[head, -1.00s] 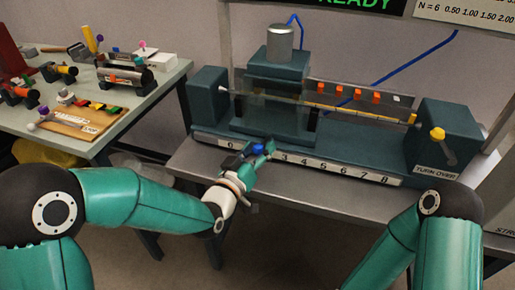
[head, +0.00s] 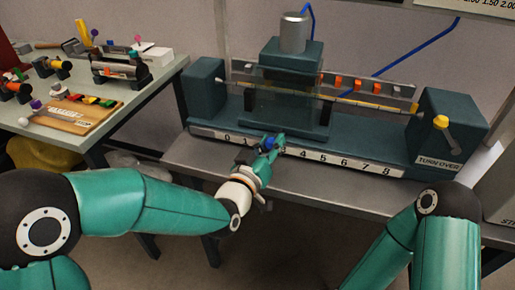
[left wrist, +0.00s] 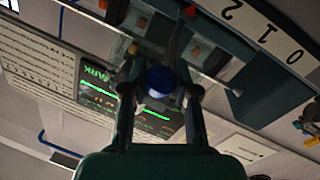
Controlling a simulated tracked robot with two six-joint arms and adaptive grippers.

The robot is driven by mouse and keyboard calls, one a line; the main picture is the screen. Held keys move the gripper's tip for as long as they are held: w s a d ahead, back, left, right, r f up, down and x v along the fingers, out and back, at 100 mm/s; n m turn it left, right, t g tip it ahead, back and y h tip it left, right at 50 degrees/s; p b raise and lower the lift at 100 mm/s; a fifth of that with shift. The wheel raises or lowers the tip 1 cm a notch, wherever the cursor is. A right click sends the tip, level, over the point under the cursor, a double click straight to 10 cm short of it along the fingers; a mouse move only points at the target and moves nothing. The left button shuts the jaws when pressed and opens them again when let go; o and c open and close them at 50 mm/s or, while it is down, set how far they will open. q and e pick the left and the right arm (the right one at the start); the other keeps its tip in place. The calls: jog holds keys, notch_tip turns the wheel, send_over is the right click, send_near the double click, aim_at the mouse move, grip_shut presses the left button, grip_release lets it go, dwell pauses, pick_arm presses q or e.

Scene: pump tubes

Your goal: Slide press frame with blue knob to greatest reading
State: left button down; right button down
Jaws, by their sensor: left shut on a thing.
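The teal press frame (head: 292,62) with a silver cylinder on top straddles a clear tube on the bench rig. The blue knob (head: 268,143) is at its lower front, just above the number scale (head: 340,161), near the 3. My left gripper (head: 275,144) is shut on this knob. In the left wrist view the round blue knob (left wrist: 160,82) sits between the two fingers (left wrist: 160,90). A small red pointer (left wrist: 189,10) shows near the scale there. The scale's 3 is partly hidden by my gripper. My right arm shows, but its gripper does not.
A yellow knob (head: 440,122) sticks out from the right end block, above a "TURN OVER" label. The left end block (head: 207,88) stands left of the frame. Several orange pieces line the back rail. A side table (head: 150,92) with tools is at left.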

pick_arm(q)
jog(key=shift+s+d, duration=0.25)
jog(key=shift+d, duration=0.55)
pick_arm(e)
jog(key=shift+f, duration=0.65)
pick_arm(q)
jog(key=c, duration=0.9)
grip_release()
jog(key=shift+o, duration=0.2)
jog(key=v, duration=0.7)
jog(key=shift+s+a, duration=0.15)
jog(key=shift+s, duration=0.05)
jog(key=shift+f, duration=0.1)
